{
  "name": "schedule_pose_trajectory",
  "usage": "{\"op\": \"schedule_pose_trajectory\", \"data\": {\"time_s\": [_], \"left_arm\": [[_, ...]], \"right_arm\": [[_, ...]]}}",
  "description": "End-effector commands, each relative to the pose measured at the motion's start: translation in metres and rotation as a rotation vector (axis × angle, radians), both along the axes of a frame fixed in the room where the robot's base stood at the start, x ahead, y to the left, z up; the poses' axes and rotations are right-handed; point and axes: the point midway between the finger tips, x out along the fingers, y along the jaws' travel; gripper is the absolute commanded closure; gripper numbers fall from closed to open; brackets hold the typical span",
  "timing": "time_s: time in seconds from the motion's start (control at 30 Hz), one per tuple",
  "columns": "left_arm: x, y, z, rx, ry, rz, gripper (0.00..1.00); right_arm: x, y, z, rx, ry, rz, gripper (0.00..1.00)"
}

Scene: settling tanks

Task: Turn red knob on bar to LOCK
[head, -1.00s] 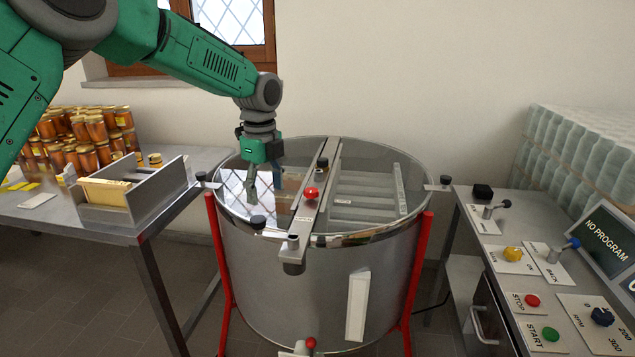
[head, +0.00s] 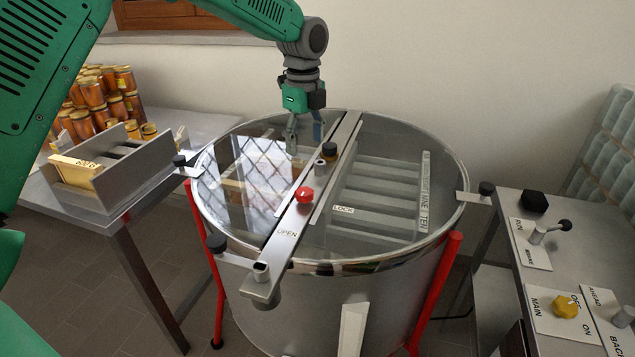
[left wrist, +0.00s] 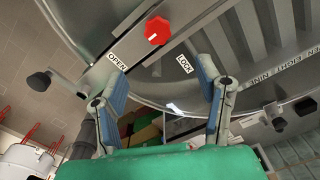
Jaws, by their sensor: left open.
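The red knob (head: 304,194) sits on the metal bar (head: 282,232) across the lid of the steel drum (head: 232,226). An OPEN label (head: 287,233) lies on the bar in front of the knob, and a LOCK label (head: 343,209) lies to its right. My left gripper (head: 304,150) is open and empty above the drum, behind the knob in the head view. In the left wrist view the red knob (left wrist: 158,30) shows a white mark and lies beyond the spread fingers (left wrist: 162,80), apart from them. My right gripper is not in view.
A black knob (head: 329,151) stands on the bar behind the red one. Black clamp knobs (head: 487,188) sit around the drum rim. A table with jars (head: 92,95) and a metal box (head: 125,180) is at left; a control table (head: 535,203) is at right.

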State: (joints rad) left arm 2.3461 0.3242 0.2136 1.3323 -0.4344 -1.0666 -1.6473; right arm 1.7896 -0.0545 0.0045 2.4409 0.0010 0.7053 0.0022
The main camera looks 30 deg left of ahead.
Motion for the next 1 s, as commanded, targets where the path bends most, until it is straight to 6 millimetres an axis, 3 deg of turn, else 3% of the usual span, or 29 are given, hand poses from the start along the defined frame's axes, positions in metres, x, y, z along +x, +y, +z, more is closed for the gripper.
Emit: {"op": "schedule_pose_trajectory", "data": {"time_s": [0.6,0.8,1.0], "left_arm": [[0.003,0.000,-0.116,0.001,0.007,0.001,0.41],[0.004,0.000,-0.135,0.000,0.006,0.001,0.41],[0.004,0.000,-0.138,0.001,0.005,0.001,0.41]], "right_arm": [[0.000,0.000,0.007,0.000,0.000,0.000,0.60],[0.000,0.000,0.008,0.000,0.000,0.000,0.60],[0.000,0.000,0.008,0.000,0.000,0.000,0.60]]}}
